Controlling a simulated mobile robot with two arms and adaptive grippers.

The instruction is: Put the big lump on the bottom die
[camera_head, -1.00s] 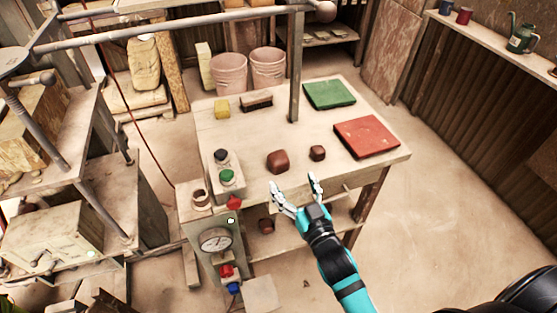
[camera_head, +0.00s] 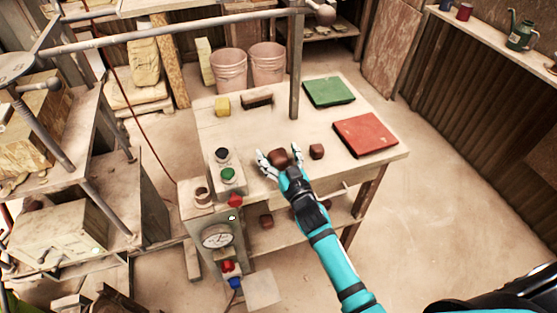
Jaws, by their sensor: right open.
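The big lump (camera_head: 278,157), a reddish-brown block, sits on the worktable (camera_head: 240,134). My right gripper (camera_head: 279,160) reaches in from the front with its fingers spread, one on each side of the big lump. I cannot tell whether the fingers touch it. The fingers and palm hide part of its near side. A smaller brown lump (camera_head: 317,151) lies just to the right on the table. I cannot make out the bottom die with certainty. My left gripper is not in view.
A red tile tray (camera_head: 365,135) and a green one (camera_head: 329,92) lie on the table's right side. A post (camera_head: 295,70) rises at the table's back. A control box with a gauge (camera_head: 217,235) stands at the front left. Another brown lump (camera_head: 266,221) is on the lower shelf.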

